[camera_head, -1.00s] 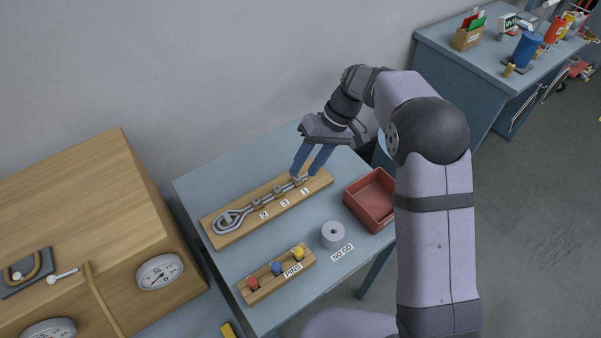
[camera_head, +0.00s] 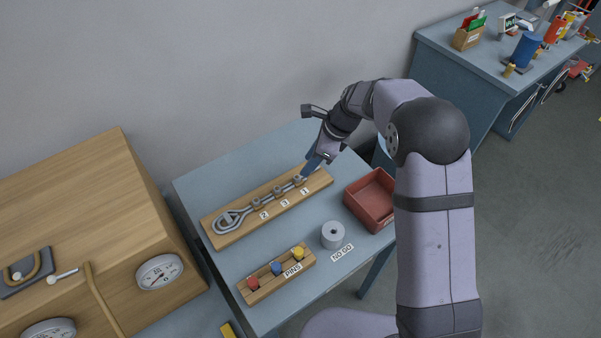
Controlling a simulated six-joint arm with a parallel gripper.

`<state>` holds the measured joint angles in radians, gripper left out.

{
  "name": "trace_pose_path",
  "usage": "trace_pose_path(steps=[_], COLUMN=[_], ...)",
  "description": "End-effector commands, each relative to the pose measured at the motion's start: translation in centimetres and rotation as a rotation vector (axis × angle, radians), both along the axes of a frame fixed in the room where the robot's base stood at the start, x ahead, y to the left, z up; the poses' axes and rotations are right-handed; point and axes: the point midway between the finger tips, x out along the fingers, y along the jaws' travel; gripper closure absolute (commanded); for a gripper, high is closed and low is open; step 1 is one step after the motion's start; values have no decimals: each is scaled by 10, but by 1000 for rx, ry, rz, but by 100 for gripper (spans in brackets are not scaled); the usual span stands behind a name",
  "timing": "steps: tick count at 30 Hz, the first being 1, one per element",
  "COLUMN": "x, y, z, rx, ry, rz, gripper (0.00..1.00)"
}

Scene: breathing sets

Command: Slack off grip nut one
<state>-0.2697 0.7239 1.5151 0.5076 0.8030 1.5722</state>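A steel rod with a loop at its left end (camera_head: 228,219) lies on a wooden board (camera_head: 230,238). Grip nuts sit along the rod: a left one (camera_head: 256,204) by label 2, a middle one (camera_head: 277,191), and a right one (camera_head: 299,180) by the label that looks like 1 (camera_head: 305,191). My gripper (camera_head: 309,171) points down at the right nut, its blue fingers at or just behind it. The fingers overlap in this view, so their gap is hidden. I cannot tell whether they clamp the nut.
A red tray (camera_head: 371,201) stands right of the board. A grey cylinder (camera_head: 332,235) stands by a NO GO label. A wooden rack (camera_head: 276,273) holds red, blue and yellow pins. A wooden cabinet with gauges (camera_head: 100,220) stands left. The bench's far left area is clear.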

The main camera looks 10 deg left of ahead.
Motion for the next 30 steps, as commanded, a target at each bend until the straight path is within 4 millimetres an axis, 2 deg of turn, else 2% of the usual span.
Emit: trace_pose_path(steps=[4,11,24,30], x=[0,0,2,3], y=[0,2,20,26], z=[0,-3,-49,-63], rx=[4,5,2,3], ry=[27,32,32,30], rz=[-63,-71,-68,-69], gripper=[65,65,65,65])
